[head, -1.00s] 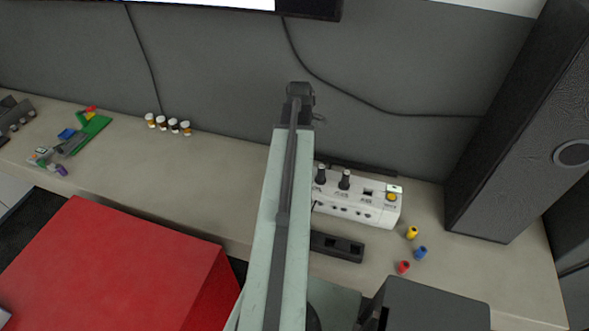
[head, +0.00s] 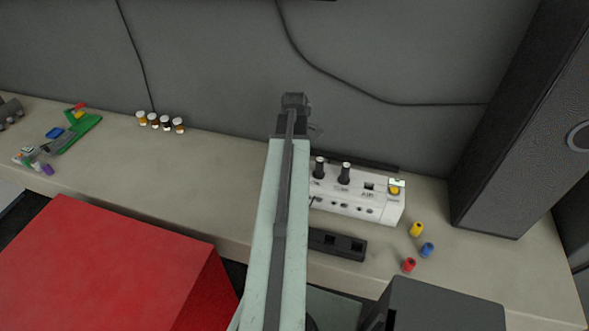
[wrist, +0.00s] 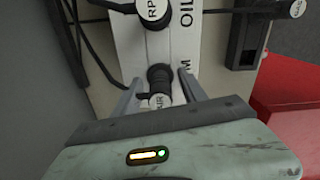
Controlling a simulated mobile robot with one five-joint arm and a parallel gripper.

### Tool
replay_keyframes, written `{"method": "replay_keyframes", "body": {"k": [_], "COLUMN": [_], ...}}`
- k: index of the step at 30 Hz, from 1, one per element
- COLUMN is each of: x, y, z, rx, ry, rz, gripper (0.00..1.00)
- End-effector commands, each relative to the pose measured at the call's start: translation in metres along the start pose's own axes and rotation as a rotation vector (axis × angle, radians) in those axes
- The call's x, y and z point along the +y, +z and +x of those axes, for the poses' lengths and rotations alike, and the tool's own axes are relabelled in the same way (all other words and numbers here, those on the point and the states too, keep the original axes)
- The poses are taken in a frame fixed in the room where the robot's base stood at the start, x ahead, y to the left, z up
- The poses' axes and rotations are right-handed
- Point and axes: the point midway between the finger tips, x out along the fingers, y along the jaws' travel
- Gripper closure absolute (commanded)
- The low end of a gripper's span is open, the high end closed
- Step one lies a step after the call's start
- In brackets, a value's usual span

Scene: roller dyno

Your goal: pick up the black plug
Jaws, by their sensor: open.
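A white panel box (head: 358,206) stands on the bench with two upright black plug-like pieces, a left one (head: 319,167) and a right one (head: 346,173). In the wrist view, a black round piece (wrist: 160,76) with a pale, partly hidden lettered end (wrist: 160,101) lies between the fingers of my gripper (wrist: 160,88). The fingers are open, one on each side, with no clear contact. I cannot tell which piece in the head view this is. In the head view my gripper (head: 297,108) is at the far end of my arm, which hides part of the box.
A black socket strip (head: 337,244) lies in front of the box. Yellow (head: 416,229), blue (head: 427,250) and red (head: 409,265) cylinders stand to its right, near a tall speaker (head: 515,125). Several small jars (head: 160,121) stand left. A red block (head: 110,265) is in front.

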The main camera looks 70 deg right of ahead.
Motion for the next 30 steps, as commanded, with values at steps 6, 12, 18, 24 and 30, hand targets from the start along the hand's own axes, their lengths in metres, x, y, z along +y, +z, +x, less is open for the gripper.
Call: {"method": "replay_keyframes", "body": {"k": [6, 12, 18, 24, 30], "x": [0.0, 0.0, 0.0, 0.0, 0.0], "y": [0.0, -0.001, -0.001, -0.001, -0.001], "z": [-0.002, -0.002, -0.004, -0.028, -0.071], "rx": [0.0, 0.0, 0.0, 0.0, 0.0], "ry": [0.0, 0.0, 0.0, 0.0, 0.0], "rz": [0.0, -0.001, -0.001, -0.002, -0.002], "gripper": [0.81, 1.0, 1.0, 1.0, 1.0]}}
